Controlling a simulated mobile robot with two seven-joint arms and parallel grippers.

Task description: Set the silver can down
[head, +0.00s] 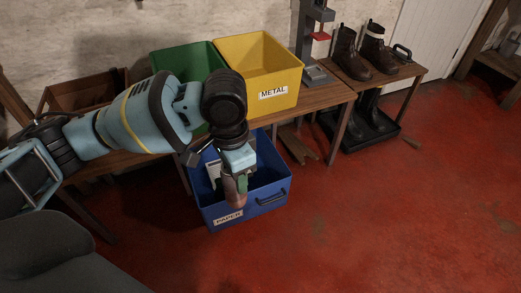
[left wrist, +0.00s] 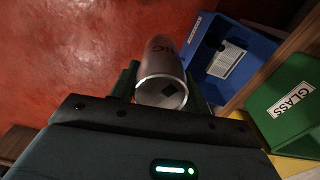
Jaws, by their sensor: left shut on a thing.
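The silver can (head: 235,194) looks dull and brownish in the head view. It hangs from my left gripper (head: 237,179), in front of the blue bin in the picture. In the left wrist view my left gripper (left wrist: 162,92) has its dark green fingers on both sides of the can (left wrist: 162,62), with the can's round end facing the camera. Red floor shows behind the can there. Its height above the floor is hard to tell. My right gripper is not in view.
The blue PAPER bin (head: 274,206) stands on the floor, with a printed sheet (left wrist: 226,60) inside. The yellow METAL bin (head: 262,75) and green GLASS bin (head: 172,59) stand on a wooden bench (head: 323,97). Boots (head: 356,60) stand at right. Red floor (head: 400,215) is clear at right.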

